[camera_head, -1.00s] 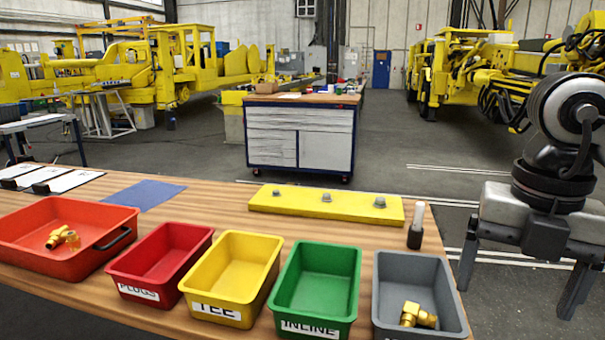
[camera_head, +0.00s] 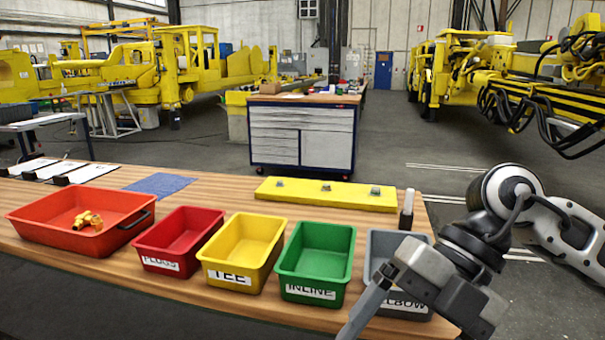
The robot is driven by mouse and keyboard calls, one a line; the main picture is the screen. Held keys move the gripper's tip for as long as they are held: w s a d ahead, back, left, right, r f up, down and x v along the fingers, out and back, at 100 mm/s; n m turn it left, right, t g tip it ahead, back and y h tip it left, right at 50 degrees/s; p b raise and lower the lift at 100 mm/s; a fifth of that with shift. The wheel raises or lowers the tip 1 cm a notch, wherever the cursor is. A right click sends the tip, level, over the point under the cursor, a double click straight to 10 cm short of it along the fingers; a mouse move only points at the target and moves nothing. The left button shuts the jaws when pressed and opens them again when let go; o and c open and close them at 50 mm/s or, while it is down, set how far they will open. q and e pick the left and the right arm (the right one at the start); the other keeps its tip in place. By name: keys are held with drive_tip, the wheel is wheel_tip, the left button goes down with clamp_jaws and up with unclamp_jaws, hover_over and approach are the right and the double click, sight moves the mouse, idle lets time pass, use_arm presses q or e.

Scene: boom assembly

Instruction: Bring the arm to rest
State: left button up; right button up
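My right arm (camera_head: 480,235) comes in from the right edge and is bent down over the table's right end. Its gripper (camera_head: 412,300) is tilted, in front of the grey elbow bin (camera_head: 383,243), and covers much of that bin and its inside. One finger shows at the far left end of the gripper body, spread wide and pointing down-left. The other finger is hidden or out of frame. Nothing shows held in it. My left gripper is not in view.
On the wooden table (camera_head: 225,187) stand an orange tray (camera_head: 95,245) with brass fittings (camera_head: 88,220), a red bin (camera_head: 165,262), a yellow bin (camera_head: 232,277) and a green bin (camera_head: 312,288).

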drive_tip(key=s+a+r+g+y, duration=0.2)
drive_tip(key=a+r+g+y, duration=0.1)
drive_tip(key=a+y, duration=0.6)
drive_tip(key=w+m+t+y, duration=0.5)
drive_tip(key=m+t+y, duration=0.2)
drive_tip(key=w+d+f+m+t+h, duration=0.3)
drive_tip(key=f+m+t+h, duration=0.25)
drive_tip(key=m+t, duration=0.35)
drive_tip(key=w+d+f+m+t+h, duration=0.4)
drive_tip(key=f+m+t+h, duration=0.1)
drive_tip(key=f+m+t, duration=0.3)
drive_tip(key=s+d+f+m+g+h, duration=0.2)
drive_tip(key=s+f+h, duration=0.1)
drive_tip(key=f, duration=0.5)
drive_tip(key=s+d+f+m+g+h, duration=0.2)
drive_tip(key=s+d+f+m+h, duration=0.1)
drive_tip(key=s+f, duration=0.3)
drive_tip(key=s+d+f+m+g+h, duration=0.2)
drive_tip(key=s+f+m+g+h, duration=0.1)
drive_tip(key=f, duration=0.7)
drive_tip(key=shift+s+d+f+h, duration=0.3)
drive_tip(key=shift+s+h, duration=0.35)
drive_tip(key=shift+s, duration=0.4)
